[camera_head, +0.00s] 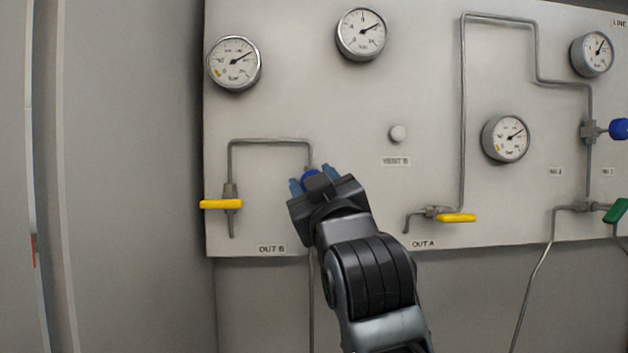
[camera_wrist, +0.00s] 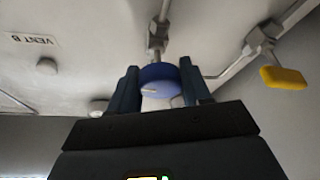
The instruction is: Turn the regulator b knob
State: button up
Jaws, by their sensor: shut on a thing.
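The blue round knob (camera_wrist: 160,82) sits on a metal fitting below the bent pipe, and its face carries a small light mark. My gripper (camera_wrist: 160,88) is shut on this knob, with one dark blue finger on each side of it in the wrist view. In the head view my gripper (camera_head: 312,182) covers most of the knob, and only a sliver of blue (camera_head: 310,175) shows between the fingers. No label for this knob is readable; the OUT B label (camera_head: 271,249) is just to its lower left.
A yellow lever valve (camera_head: 221,204) is close on the left, and another yellow lever (camera_head: 456,217) is on the right by OUT A. A white vent button (camera_head: 398,134) is up right. Several gauges and thin pipes cover the panel (camera_head: 290,100). Another blue knob (camera_head: 619,129) is at the far right.

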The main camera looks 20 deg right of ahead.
jog(key=o, duration=1)
jog(key=shift+o, duration=0.2)
jog(key=b+v, duration=0.2)
jog(key=v, duration=0.6)
jog(key=shift+w, duration=0.1)
jog(key=s+f+g+y, duration=0.1)
jog(key=s+f, duration=0.4)
jog(key=f, duration=0.4)
jog(key=s+f+g+y, duration=0.1)
jog(key=s+f, duration=0.3)
jog(key=f, duration=0.6)
jog(key=s+f+g+y, duration=0.1)
jog(key=s+f, duration=0.4)
jog(key=f, duration=0.4)
jog(key=s+f+m+g, duration=0.1)
jog(key=s+f, duration=0.2)
jog(key=s, duration=0.6)
jog(key=s+d+f+m+g, duration=0.1)
jog(key=s+f, duration=0.2)
jog(key=s, duration=0.6)
jog(key=s+f+m+g, duration=0.1)
jog(key=s+f+g, duration=0.1)
jog(key=s, duration=0.7)
jog(key=shift+s+d+f, duration=0.25)
jog(key=shift+s+f, duration=0.1)
jog(key=shift+f, duration=0.3)
